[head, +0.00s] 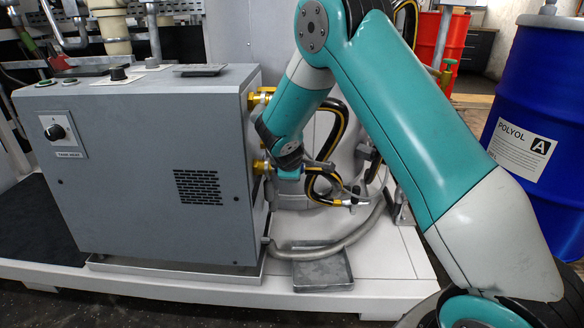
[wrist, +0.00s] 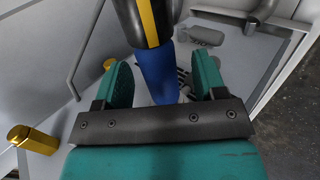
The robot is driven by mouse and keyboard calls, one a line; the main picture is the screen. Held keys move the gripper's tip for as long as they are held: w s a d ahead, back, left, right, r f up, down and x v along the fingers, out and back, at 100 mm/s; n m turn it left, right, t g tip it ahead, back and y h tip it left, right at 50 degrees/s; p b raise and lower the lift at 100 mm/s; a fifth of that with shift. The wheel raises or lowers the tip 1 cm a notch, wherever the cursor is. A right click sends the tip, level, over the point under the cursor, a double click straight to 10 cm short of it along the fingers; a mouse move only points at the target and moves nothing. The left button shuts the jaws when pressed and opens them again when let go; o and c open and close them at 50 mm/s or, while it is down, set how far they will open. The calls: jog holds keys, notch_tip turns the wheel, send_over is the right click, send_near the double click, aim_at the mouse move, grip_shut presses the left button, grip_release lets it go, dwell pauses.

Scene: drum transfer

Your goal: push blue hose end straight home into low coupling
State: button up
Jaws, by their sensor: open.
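The blue hose end (wrist: 158,72) shows in the wrist view, with its black and yellow hose (wrist: 148,22) above it. My gripper (wrist: 163,65) is open. Its two fingers stand on either side of the blue end, with a gap visible on both sides. The low coupling (head: 261,167) is brass and sits on the cabinet's right side in the head view, close to my wrist. Two brass pieces show in the wrist view, one at the far left (wrist: 32,140) and one behind the left finger (wrist: 110,63). My arm hides whether the blue end touches the low coupling.
The grey cabinet (head: 150,170) stands just left of my gripper. An upper brass coupling (head: 261,97) is above the low one. A striped hose (head: 340,120) loops behind my arm, and a grey hose (head: 335,250) lies over a small tray (head: 322,272). A blue drum (head: 535,110) stands right.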

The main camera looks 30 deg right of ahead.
jog(key=p+v, duration=0.4)
jog(key=v, duration=1.3)
jog(key=shift+w+a, duration=0.1)
